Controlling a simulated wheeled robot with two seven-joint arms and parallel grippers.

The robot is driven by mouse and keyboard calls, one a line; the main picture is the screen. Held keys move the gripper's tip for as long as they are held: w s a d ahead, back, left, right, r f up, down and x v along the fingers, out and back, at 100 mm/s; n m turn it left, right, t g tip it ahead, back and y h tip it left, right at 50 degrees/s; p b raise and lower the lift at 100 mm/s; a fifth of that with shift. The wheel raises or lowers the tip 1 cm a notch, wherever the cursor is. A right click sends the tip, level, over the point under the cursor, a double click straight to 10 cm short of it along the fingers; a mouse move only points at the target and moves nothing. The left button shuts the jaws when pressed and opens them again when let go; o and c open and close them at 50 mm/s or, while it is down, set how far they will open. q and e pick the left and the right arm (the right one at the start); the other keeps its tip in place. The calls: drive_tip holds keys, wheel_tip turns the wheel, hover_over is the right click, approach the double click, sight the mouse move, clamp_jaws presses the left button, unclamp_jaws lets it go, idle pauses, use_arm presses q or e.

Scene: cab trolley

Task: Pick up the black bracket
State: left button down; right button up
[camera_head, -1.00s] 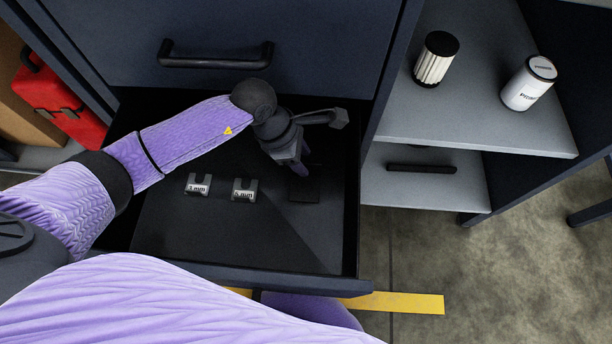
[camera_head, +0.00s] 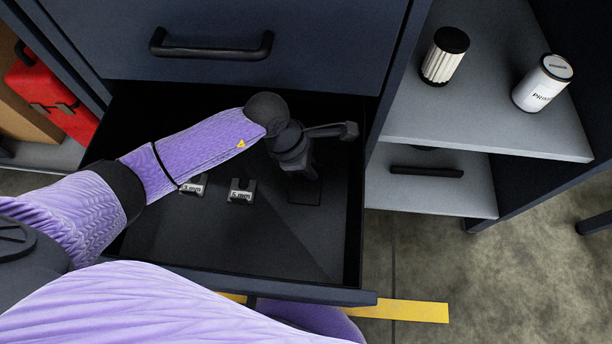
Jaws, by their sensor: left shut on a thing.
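My left gripper (camera_head: 308,172) reaches down into the open drawer (camera_head: 215,270), right of the labelled clips. It is shut on a dark thing that I take to be the black bracket; the thing is mostly hidden by the gripper and hard to separate from the dark drawer. A dark square patch (camera_head: 305,193) shows on the drawer floor just under the fingers. I cannot tell whether the held thing touches the floor. My right gripper is not in view.
Two grey clips, one marked 3 mm (camera_head: 193,187) and one marked 5 mm (camera_head: 241,192), lie left of my gripper. The drawer's front floor is clear. A filter (camera_head: 441,62) and a white can (camera_head: 540,84) stand on the right shelf. A red case (camera_head: 52,95) is at left.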

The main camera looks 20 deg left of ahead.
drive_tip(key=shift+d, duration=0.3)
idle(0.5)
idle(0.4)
use_arm(q)
drive_tip(key=shift+a+r, duration=0.1)
drive_tip(key=shift+r, duration=0.05)
drive_tip(key=s+a+r+p, duration=0.1)
drive_tip(key=r+p, duration=0.1)
drive_tip(key=s+a+r+p, duration=0.1)
drive_tip(key=a+p, duration=0.1)
drive_tip(key=shift+s+a+r, duration=0.2)
drive_tip(key=shift+a+r, duration=0.1)
drive_tip(key=shift+r, duration=0.1)
drive_tip(key=s+a+r+p, duration=0.4)
drive_tip(key=s+a, duration=0.1)
drive_tip(key=a, duration=0.2)
drive_tip(key=shift+s+a, duration=0.2)
drive_tip(key=shift+a, duration=0.2)
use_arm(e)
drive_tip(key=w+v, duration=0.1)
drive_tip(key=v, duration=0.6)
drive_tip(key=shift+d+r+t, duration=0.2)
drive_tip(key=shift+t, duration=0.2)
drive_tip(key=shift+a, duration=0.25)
